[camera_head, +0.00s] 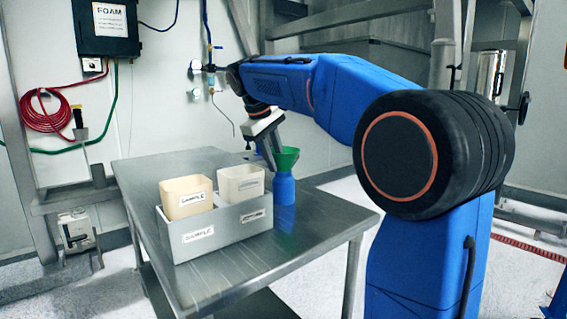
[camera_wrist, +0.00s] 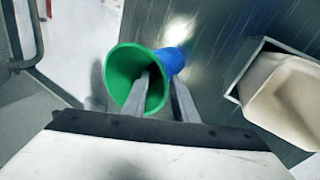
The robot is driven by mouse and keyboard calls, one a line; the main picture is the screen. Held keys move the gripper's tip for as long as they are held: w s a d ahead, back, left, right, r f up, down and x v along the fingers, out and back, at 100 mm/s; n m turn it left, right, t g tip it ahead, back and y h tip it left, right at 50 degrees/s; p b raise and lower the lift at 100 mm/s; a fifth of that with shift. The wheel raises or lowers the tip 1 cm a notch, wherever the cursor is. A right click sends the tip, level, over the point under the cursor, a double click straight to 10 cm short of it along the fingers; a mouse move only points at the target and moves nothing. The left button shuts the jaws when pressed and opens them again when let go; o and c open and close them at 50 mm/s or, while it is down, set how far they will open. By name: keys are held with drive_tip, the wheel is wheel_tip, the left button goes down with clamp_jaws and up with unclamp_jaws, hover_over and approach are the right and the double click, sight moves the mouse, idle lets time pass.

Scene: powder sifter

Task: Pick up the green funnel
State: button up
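The green funnel (camera_head: 287,157) sits on top of a blue bottle (camera_head: 284,190) at the right part of the metal table. In the wrist view the funnel (camera_wrist: 122,66) shows its wide mouth, with the blue bottle (camera_wrist: 172,61) behind it. My gripper (camera_wrist: 163,84) is at the funnel, its fingers apart. One finger appears to reach into the funnel's mouth and the other is outside its right wall. I cannot tell whether either finger touches the wall. In the head view my gripper (camera_head: 271,150) is just left of the funnel and partly covers it.
A grey holder (camera_head: 225,228) with two cream containers (camera_head: 186,197) (camera_head: 241,183) labelled as samples stands left of the bottle. One container (camera_wrist: 290,92) shows at right in the wrist view. The metal table (camera_head: 315,222) is bare to the front right.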

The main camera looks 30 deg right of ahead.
drive_tip(key=shift+d+f, duration=0.15)
drive_tip(key=shift+f, duration=0.2)
clamp_jaws()
